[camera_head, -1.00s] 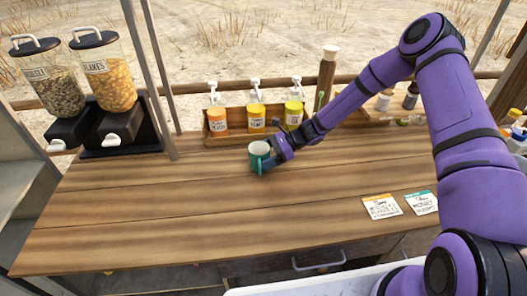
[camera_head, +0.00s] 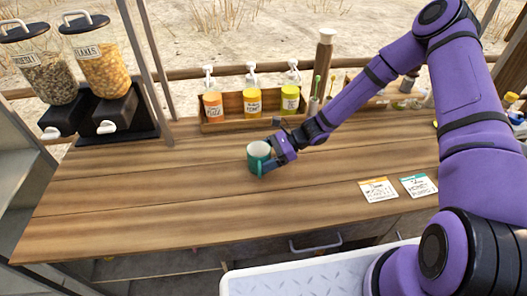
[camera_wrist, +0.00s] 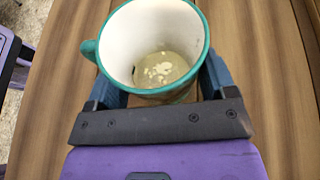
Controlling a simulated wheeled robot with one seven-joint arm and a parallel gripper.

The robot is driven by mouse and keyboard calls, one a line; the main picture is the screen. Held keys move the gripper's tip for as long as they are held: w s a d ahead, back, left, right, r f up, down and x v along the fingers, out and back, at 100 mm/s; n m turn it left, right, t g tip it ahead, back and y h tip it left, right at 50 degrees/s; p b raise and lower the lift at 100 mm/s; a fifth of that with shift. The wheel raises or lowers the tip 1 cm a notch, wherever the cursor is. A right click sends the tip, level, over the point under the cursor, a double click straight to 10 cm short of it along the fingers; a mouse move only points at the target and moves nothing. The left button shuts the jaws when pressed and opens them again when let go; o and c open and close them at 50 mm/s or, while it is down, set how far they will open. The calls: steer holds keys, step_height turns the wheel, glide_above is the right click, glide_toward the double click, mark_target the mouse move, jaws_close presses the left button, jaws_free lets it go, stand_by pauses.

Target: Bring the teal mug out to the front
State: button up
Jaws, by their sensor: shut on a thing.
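The teal mug (camera_head: 257,160), white inside, is upright over the wooden counter, left of my gripper (camera_head: 270,158). My gripper is shut on the mug from its right side in the head view. In the wrist view the mug (camera_wrist: 150,45) sits between the two blue fingers of my gripper (camera_wrist: 160,85), its handle on the left. A little pale residue shows at the bottom of the mug. I cannot tell whether its base touches the counter.
The wooden counter (camera_head: 180,205) is clear in front of the mug. Behind stands a wooden rack (camera_head: 230,122) with pump bottles. Two cereal dispensers (camera_head: 100,70) stand at the left. Two label cards (camera_head: 378,189) lie at the right. A white tray (camera_head: 300,280) is at the front edge.

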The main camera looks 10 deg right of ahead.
steer(key=shift+s, duration=3.25)
steer(key=o, duration=1)
steer(key=shift+c, duration=0.2)
steer(key=shift+d, duration=0.15)
